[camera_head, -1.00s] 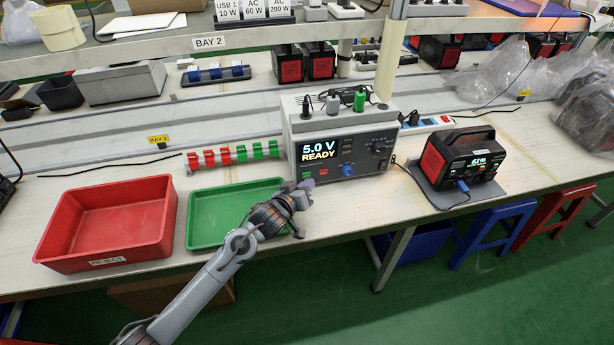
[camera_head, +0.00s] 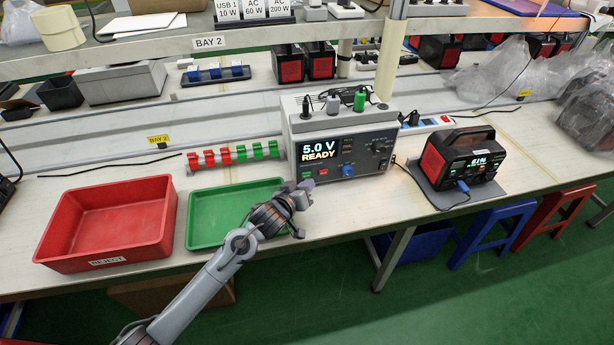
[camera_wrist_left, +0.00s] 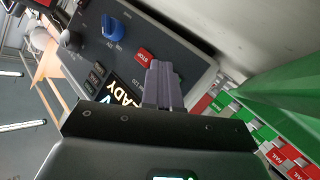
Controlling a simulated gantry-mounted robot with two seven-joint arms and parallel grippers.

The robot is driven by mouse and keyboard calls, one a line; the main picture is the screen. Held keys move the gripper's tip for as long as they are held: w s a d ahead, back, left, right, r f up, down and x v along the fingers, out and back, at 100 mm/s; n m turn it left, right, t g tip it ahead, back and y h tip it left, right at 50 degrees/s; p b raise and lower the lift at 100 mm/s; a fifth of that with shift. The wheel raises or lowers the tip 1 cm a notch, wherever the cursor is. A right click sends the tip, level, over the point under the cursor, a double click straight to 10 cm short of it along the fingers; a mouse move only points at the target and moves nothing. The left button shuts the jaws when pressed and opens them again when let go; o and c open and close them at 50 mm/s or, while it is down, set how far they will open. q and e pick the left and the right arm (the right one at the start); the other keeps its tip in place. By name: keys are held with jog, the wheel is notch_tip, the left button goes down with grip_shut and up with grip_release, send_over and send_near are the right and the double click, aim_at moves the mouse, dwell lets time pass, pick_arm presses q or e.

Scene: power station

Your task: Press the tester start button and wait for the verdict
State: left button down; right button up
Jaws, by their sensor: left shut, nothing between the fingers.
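The tester (camera_head: 385,135) is a grey box on the bench. Its screen (camera_head: 318,150) reads "5.0 V READY". On its front are a green button (camera_head: 306,175), a red button (camera_head: 323,172) and a blue knob (camera_head: 347,169). My left gripper (camera_head: 305,186) is shut and empty, its tip just below the green button; I cannot tell whether it touches. In the left wrist view, the closed fingers (camera_wrist_left: 165,85) point at the panel beside the red STOP button (camera_wrist_left: 145,56) and hide the green button. My right gripper is out of view.
A green tray (camera_head: 205,215) lies behind my left arm, with a red bin (camera_head: 110,215) further left. Red and green tags (camera_head: 225,158) stand on a rail left of the tester. A power station (camera_head: 460,160) reading 61% sits to the right, with a cable attached.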

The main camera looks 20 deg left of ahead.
pick_arm(q)
jog(key=shift+w+a+r, duration=0.1)
dwell(0.5)
jog(key=shift+w+p, duration=0.1)
jog(key=shift+p, duration=0.2)
jog(key=shift+w+a, duration=0.15)
jog(key=shift+w, duration=0.05)
jog(key=shift+a, duration=0.1)
dwell(0.3)
jog(key=shift+s+d+p, duration=0.25)
jog(key=shift+s+p, duration=0.05)
jog(key=shift+p, duration=0.45)
jog(key=shift+s+d, duration=0.1)
